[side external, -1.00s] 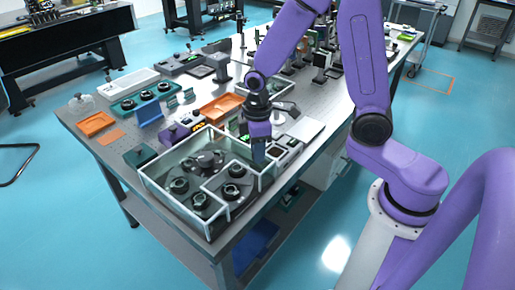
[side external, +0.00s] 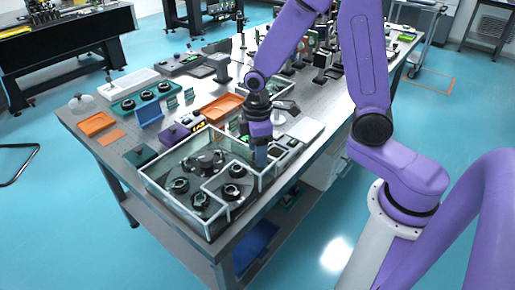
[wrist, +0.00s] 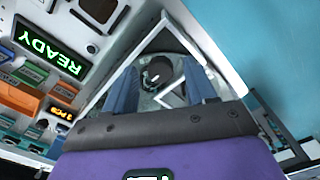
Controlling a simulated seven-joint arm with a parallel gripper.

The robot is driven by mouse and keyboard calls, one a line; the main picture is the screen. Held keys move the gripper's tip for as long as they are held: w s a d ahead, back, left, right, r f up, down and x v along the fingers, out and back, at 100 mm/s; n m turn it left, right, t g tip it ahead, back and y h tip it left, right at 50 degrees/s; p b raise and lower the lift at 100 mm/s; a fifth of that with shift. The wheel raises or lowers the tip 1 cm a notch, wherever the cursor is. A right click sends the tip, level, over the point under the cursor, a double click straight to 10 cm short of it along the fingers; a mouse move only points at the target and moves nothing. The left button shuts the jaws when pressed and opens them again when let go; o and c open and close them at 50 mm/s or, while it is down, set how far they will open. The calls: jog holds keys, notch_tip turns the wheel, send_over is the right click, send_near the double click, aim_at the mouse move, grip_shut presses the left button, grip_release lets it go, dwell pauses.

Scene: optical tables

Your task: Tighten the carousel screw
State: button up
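The carousel (side external: 205,160) sits inside a clear-walled enclosure (side external: 150,185) at the near end of the table, among several dark round mounts. My gripper (side external: 261,157) points down at the enclosure's right corner in the side view, beside the carousel. In the wrist view my gripper (wrist: 161,80) has two blue fingers spread apart with nothing clearly held between them. Beyond the fingertips a dark round part with a small bright spot (wrist: 157,73) shows inside the enclosure's pale walls. I cannot make out the carousel screw for certain.
A panel with a green READY display (wrist: 50,45) lies close beside my gripper. The table's front edge is close to the enclosure.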

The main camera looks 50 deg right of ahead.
notch_tip(320, 180, up, 18)
jog(key=shift+f, duration=0.25)
dwell(0.5)
jog(key=shift+s, duration=0.1)
jog(key=s+f, duration=0.4)
jog(key=s, duration=0.6)
jog(key=s+f+n, duration=0.1)
jog(key=s+f, duration=0.3)
jog(key=s, duration=0.6)
jog(key=shift+d+n, duration=0.2)
jog(key=shift+n, duration=0.1)
